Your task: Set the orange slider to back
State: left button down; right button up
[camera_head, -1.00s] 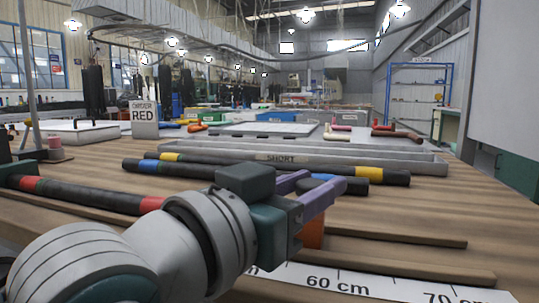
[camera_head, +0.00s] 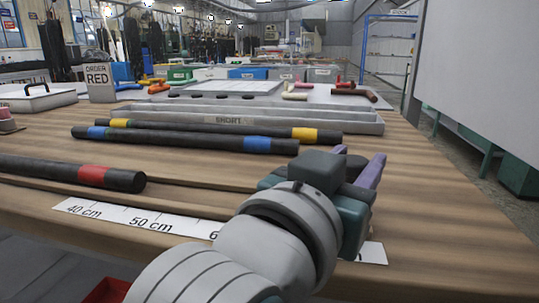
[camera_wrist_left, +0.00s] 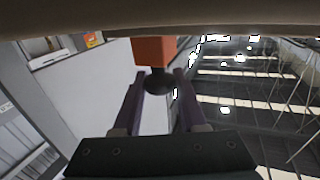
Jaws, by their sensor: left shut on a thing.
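My left gripper (camera_head: 362,168) shows at the right of the head view, low over the wooden table (camera_head: 440,190), its purple fingers pointing away from me. In the left wrist view, the orange slider (camera_wrist_left: 153,50) is a small orange block just below the brown edge across the top. A dark round knob (camera_wrist_left: 158,83) sticks out from it. My left gripper (camera_wrist_left: 157,92) has its purple fingers on either side of this knob and is shut on it. In the head view the slider is hidden behind my gripper and wrist. My right gripper is not in view.
A white ruler strip (camera_head: 145,219) runs along the table's front. A red-banded hose (camera_head: 60,172) lies left. Blue- and yellow-banded hoses (camera_head: 180,138) lie before a grey tray marked SHORT (camera_head: 228,121). An "ORDER RED" sign (camera_head: 99,80) stands behind. The table right of my gripper is clear.

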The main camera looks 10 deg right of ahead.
pick_arm(q)
jog(key=shift+s+d, duration=0.1)
jog(key=c, duration=0.9)
grip_release()
jog(key=o, duration=0.5)
jog(key=shift+d, duration=0.15)
jog(key=shift+c, duration=0.2)
jog(key=shift+s+a+p, duration=0.25)
jog(key=shift+a+p, duration=0.05)
jog(key=p+v, duration=0.2)
jog(key=v, duration=0.7)
jog(key=shift+p, duration=0.3)
jog(key=shift+a+r, duration=0.1)
